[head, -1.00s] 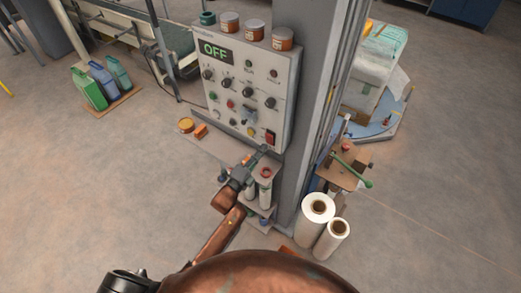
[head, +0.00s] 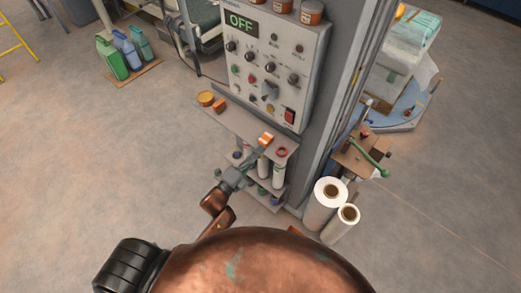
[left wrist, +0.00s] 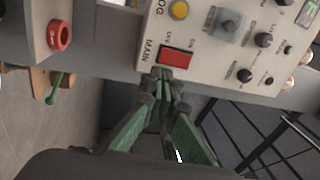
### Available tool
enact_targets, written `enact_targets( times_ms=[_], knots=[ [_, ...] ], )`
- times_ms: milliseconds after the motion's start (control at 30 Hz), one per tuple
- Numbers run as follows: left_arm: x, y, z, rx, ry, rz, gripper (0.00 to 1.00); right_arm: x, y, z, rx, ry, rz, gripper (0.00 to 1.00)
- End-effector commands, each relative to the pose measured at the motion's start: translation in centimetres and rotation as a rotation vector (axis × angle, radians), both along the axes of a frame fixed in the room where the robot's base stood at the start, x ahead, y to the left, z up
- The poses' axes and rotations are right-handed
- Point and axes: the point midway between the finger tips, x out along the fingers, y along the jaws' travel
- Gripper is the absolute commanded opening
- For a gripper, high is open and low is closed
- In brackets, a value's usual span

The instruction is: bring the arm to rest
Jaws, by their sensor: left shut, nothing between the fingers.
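My left gripper (head: 256,152) is shut and empty. In the head view it is over the small shelf, below and left of the red main switch (head: 289,117) on the control panel (head: 265,60). The panel display (head: 241,22) reads OFF. In the left wrist view the closed fingertips (left wrist: 163,76) appear just below the red main switch (left wrist: 176,57), with a gap to the panel that I cannot judge. My right gripper is not in view.
White rolls (head: 323,205) stand at right, near a green lever (head: 372,152). Jugs (head: 112,58) stand far left. Open floor lies left.

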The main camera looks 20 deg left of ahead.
Motion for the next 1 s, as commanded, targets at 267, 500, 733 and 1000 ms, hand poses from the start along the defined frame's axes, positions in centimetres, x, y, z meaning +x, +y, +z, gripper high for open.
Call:
enact_targets(
  times_ms=[267, 500, 733, 1000],
  knots=[
    [0.0, 0.1, 0.0, 0.0, 0.001, 0.002, 0.0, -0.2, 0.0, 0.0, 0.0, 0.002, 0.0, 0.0],
    [0.2, 0.7, -3.1, -0.032, 0.068, 0.015, 0.0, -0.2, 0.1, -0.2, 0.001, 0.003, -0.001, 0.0],
    [-1.0, 3.9, -17.5, -0.206, 0.383, 0.104, 0.0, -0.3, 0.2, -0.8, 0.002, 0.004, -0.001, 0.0],
    [-8.0, 7.8, -35.7, -0.45, 0.777, 0.294, 0.0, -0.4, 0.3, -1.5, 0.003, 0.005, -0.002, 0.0]
  ],
)
